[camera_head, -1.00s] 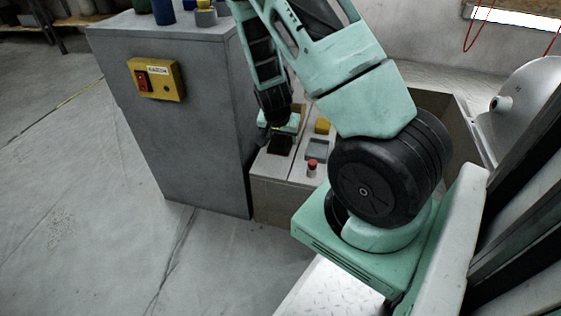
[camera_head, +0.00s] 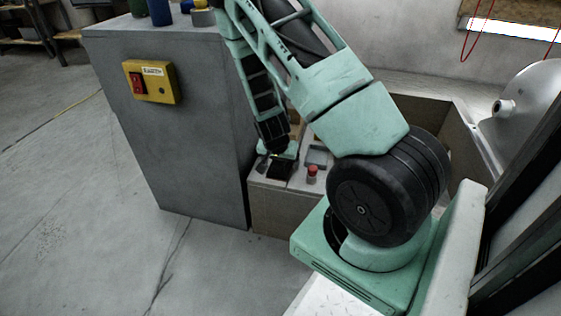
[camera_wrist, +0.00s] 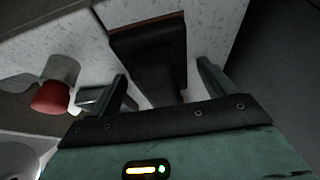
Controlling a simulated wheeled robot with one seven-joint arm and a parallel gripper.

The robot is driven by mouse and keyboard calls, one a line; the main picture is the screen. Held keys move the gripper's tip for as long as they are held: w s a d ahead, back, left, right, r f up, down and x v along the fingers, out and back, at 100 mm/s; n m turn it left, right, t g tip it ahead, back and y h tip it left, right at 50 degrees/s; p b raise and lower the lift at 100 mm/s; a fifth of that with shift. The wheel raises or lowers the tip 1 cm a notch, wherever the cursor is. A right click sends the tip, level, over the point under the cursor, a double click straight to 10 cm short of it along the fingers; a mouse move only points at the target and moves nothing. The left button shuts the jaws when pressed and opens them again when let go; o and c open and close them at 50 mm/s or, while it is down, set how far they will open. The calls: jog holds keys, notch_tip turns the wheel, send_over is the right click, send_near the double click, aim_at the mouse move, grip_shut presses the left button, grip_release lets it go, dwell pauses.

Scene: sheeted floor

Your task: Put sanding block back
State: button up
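The sanding block looks like a dark block with an orange-brown edge. In the wrist view the sanding block (camera_wrist: 150,52) lies on a pale speckled surface, its dark handle reaching down between my fingers. My gripper (camera_wrist: 166,86) is open around it, with a finger on each side and a visible gap on the right; contact on the left is unclear. In the head view my gripper (camera_head: 278,152) is low over the pale bench top (camera_head: 297,180), with the dark block (camera_head: 280,169) just below it. The block's underside is hidden.
A tall grey cabinet (camera_head: 180,130) with a yellow switch box (camera_head: 150,82) rises at the left. Open floor (camera_head: 80,200) lies in front of it.

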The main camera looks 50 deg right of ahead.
jog(key=p+v, duration=0.6)
jog(key=v, duration=0.6)
jog(key=a+r+n+y, duration=0.3)
jog(key=a+r+n, duration=0.2)
jog(key=a, duration=0.8)
jog(key=a+r+n+y, duration=0.2)
jog(key=a+r+n, duration=0.3)
jog(key=a, duration=0.8)
jog(key=s+a+r+n+g, duration=0.1)
jog(key=s+a+r+n, duration=0.3)
jog(key=s, duration=0.3)
jog(key=s+a+r+n, duration=0.5)
jog(key=s+a+n, duration=0.1)
jog(key=s+n, duration=0.1)
jog(key=shift+s+g, duration=0.4)
jog(key=shift+s, duration=0.25)
jog(key=shift+a+r, duration=0.1)
